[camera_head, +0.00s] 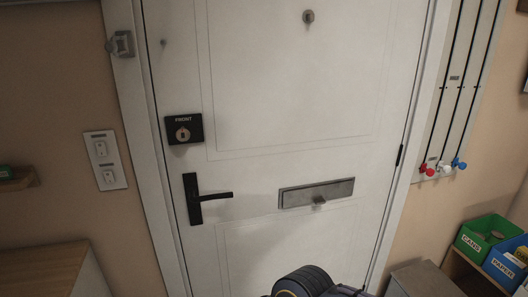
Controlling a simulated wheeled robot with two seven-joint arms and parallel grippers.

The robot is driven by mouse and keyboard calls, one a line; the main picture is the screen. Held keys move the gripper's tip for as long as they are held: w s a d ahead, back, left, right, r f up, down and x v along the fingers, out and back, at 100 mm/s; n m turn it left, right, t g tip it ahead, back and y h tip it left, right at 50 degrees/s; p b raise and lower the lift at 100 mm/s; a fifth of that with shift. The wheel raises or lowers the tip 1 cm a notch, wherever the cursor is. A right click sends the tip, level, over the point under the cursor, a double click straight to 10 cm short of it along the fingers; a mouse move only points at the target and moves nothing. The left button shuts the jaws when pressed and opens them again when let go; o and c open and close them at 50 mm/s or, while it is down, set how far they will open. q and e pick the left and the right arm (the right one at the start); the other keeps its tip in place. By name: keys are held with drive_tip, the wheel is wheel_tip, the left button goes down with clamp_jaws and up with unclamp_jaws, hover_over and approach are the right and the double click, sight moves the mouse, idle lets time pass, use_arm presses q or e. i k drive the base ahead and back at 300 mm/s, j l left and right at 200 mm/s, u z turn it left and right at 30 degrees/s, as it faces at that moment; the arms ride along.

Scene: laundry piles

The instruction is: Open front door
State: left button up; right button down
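The white front door (285,115) fills the middle of the head view and looks shut in its white frame (131,90). A black lever handle (205,198) is on its left side, its lever pointing right and about level. Above it is a black lock plate (184,128) marked FRONT. A grey metal mail slot (316,193) is right of the handle, and a round peephole (308,17) is near the top. A hinge (399,155) shows on the right edge. A dark rounded part of my own arm shows at the bottom edge. Neither gripper's fingers show.
At the right are a board with colored knobs (445,167), a green CANS bin (485,235), a blue PAPER bin (508,265) and a grey box (424,279). Nothing stands before the handle.

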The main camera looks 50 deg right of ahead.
sight(272, 101)
drive_tip(key=z, duration=1.8)
drive_tip(key=i+u, duration=0.15)
drive_tip(key=u, duration=0.25)
drive_tip(key=i+l+u, duration=0.1)
drive_tip(key=u, duration=0.3)
drive_tip(key=i+l+u, duration=0.1)
drive_tip(key=u, duration=0.3)
drive_tip(key=l, duration=0.1)
